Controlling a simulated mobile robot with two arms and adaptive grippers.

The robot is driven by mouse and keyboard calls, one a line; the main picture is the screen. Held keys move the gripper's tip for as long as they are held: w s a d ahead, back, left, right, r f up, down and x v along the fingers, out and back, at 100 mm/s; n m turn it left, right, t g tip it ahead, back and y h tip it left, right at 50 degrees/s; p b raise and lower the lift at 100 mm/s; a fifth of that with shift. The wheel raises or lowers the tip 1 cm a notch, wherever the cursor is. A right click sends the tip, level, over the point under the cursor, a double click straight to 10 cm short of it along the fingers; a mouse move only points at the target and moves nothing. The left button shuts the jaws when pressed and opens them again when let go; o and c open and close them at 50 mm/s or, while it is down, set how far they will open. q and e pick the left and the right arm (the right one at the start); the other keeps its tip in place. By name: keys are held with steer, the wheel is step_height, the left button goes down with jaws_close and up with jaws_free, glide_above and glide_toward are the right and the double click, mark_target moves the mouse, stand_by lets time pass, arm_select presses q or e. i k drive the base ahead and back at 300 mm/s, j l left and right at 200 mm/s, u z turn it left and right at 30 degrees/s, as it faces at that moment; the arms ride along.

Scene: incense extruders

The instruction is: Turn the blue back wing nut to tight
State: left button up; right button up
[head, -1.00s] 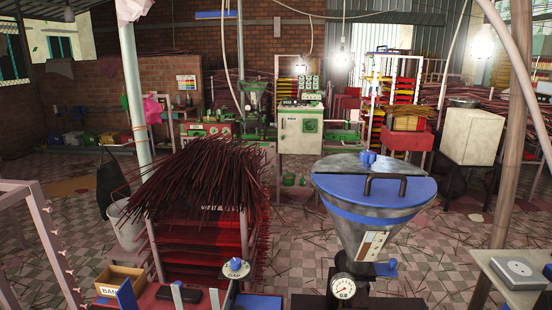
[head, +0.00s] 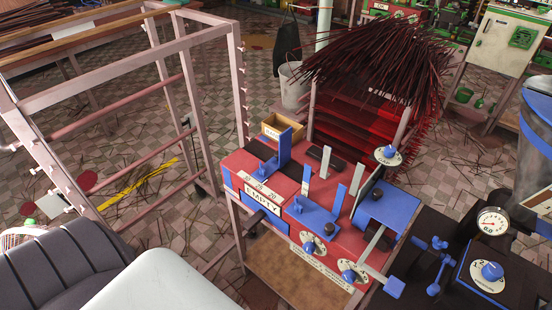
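Neither of my grippers is in view. A red bench machine (head: 335,178) with blue parts stands right of the middle. A blue upright plate (head: 285,149) stands at its back left, with a small blue fitting (head: 264,167) at its foot. Another small blue fitting (head: 297,206) sits on the blue front plate (head: 318,220). A blue lobed handle (head: 432,246) shows on the dark machine at the right. I cannot tell which of these is the back wing nut, or how tight any is.
Round dials with blue knobs (head: 388,153) sit on the bench machine. A pink metal rack (head: 178,85) stands on the left. Dark red incense sticks (head: 380,60) are heaped behind the bench. A dark ribbed seat (head: 65,268) is at lower left. Tiled floor shows between them.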

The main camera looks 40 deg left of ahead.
mark_target(262, 171)
steer(key=u, duration=1.25)
